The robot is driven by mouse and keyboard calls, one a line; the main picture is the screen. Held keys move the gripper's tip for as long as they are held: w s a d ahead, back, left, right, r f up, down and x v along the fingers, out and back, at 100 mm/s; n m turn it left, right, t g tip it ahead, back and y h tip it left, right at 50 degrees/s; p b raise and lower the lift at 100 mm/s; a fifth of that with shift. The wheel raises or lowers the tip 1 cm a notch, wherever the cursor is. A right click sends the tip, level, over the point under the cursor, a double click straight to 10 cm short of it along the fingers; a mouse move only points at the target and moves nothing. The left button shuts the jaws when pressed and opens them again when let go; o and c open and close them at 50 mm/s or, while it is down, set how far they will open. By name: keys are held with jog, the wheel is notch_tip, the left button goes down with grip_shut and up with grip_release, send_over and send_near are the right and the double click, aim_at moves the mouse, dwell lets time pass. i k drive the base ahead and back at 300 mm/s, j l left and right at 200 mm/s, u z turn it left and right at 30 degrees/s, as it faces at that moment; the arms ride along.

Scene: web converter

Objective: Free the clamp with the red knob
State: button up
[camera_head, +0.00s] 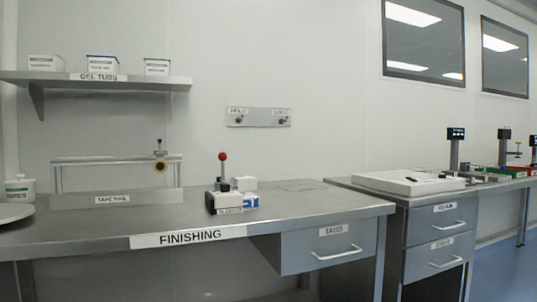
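A red ball knob (222,157) tops an upright dark lever on a small black-and-white device (225,203). The device stands on the FINISHING bench (105,232), right of the middle of its top. Its front label is too small to read surely. Whether the red-knobbed device grips anything is not clear. My gripper is not in view.
White boxes (244,184) stand behind the device. Left is a white pot (20,188). A wall shelf (140,86) holds tubs. A second bench (437,199) at right carries a white slab (390,181) and several dark-headed posts (455,150). The FINISHING bench's front is clear.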

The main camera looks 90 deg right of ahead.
aim_at(225, 187)
jog(key=z, duration=0.5)
jog(key=l+z, duration=0.1)
jog(key=z, duration=1.4)
jog(key=i+z, duration=0.1)
jog(key=z, duration=0.4)
